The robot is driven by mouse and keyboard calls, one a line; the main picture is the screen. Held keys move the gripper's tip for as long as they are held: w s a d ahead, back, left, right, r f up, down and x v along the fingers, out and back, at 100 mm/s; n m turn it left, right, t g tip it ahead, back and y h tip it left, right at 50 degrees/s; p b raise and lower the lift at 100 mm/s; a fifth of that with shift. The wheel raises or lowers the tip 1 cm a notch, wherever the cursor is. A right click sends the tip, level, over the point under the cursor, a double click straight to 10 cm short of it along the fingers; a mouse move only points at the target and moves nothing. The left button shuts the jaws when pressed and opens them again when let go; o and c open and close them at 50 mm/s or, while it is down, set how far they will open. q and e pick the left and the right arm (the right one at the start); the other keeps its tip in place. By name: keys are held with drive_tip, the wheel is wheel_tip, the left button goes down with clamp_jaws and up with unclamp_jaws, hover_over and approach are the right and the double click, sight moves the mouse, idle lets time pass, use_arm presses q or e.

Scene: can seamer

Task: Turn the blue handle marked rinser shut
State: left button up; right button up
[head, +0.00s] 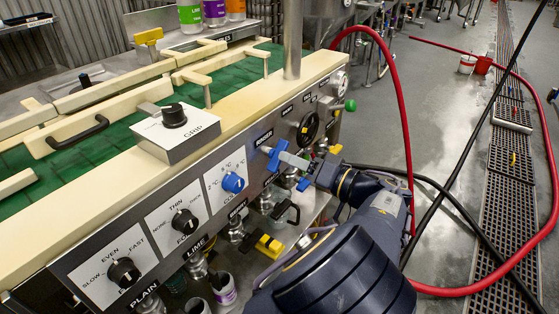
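The blue handle (273,157) sits on the front panel of the machine, just below the small black label reading RINSER (264,138). A pale grey finger lies against or just beside the handle's right end. The gripper's far side and the gap between its fingers are hidden, so I cannot tell whether it grips the handle.
The panel (155,240) carries black knobs, a blue dial (232,183) and a black handwheel (308,128) near the handle. A yellow-handled valve (268,245) is below. A red hose (405,125) and black cable pass behind my arm. The floor (440,110) to the right is fairly open.

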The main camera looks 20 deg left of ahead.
use_arm(q)
drive_tip(key=shift+x, duration=1.85)
clamp_jaws()
